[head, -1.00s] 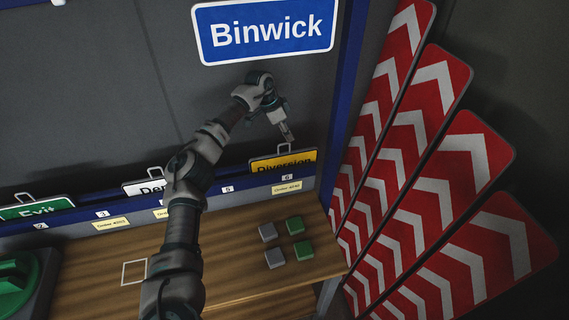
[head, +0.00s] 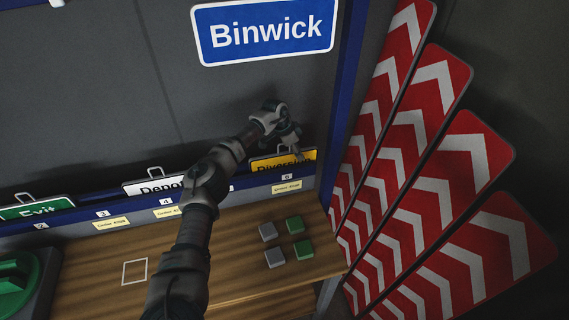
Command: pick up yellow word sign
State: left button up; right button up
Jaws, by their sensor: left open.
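The yellow word sign (head: 269,165) reads "Diversion" in black. It stands upright in the blue-edged rack at slot 6, at the right end, with its lower part hidden behind the rack's front. My left gripper (head: 299,154) is open at the sign's upper right, where it hides the end of the word and the sign's top handle. I cannot tell whether the fingers touch the sign or the handle. My right gripper is not in view.
A white "Depot"-like sign (head: 150,187) and a green "Exit" sign (head: 35,208) stand in the rack to the left. Grey and green blocks (head: 294,225) sit on the wooden bench (head: 100,280). Red-and-white chevron boards (head: 440,185) lean at the right. A blue "Binwick" sign (head: 265,32) hangs above.

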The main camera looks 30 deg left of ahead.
pick_arm(q)
jog(key=shift+s, duration=0.1)
grip_shut()
jog(key=shift+r, duration=0.1)
